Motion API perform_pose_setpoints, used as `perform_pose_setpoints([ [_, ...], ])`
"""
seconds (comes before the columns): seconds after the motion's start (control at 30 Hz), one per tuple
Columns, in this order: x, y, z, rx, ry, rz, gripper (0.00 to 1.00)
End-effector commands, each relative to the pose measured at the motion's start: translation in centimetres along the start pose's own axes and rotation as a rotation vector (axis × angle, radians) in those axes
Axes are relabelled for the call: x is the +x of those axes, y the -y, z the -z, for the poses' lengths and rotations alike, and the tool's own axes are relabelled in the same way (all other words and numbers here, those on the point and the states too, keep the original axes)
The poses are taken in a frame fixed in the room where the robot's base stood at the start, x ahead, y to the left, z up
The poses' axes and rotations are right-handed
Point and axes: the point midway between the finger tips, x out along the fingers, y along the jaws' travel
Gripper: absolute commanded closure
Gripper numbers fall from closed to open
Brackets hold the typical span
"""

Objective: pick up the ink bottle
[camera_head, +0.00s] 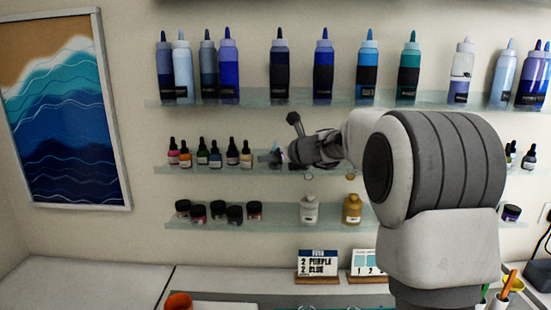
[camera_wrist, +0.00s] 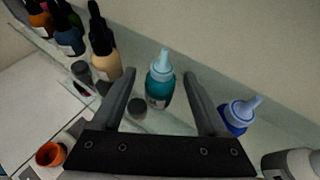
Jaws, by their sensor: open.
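A small teal bottle (camera_wrist: 159,92) with a pale blue nozzle cap stands upright on the middle glass shelf in the wrist view. My gripper (camera_wrist: 160,78) is open, with one finger on each side of this bottle and a visible gap on both sides. I cannot tell how deep the bottle sits between the fingers. In the head view my gripper (camera_head: 285,138) is at the middle shelf, right of the row of dropper bottles (camera_head: 215,158), and largely hides what stands there.
A blue bottle (camera_wrist: 236,116) with a pale nozzle stands close outside the right finger. A cream dropper bottle (camera_wrist: 104,57) and darker ones stand left of the left finger. Large squeeze bottles (camera_head: 323,72) line the upper shelf. Paint jars (camera_head: 234,214) stand on the lower shelf.

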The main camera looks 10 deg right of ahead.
Motion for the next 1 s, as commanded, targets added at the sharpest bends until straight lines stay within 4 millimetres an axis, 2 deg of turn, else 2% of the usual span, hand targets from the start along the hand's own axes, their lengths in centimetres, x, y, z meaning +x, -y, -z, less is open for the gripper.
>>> perform_pose_setpoints([
  [0.13, -0.03, 0.00, -0.01, 0.000, 0.000, 0.000, 0.25],
  [0.5, -0.06, 0.01, -0.02, 0.000, 0.000, 0.000, 0.92],
  [0.57, -0.06, 0.01, -0.03, 0.000, 0.000, 0.000, 1.00],
  [1.0, -0.52, -0.15, -0.55, -0.001, 0.002, 0.000, 1.00],
])
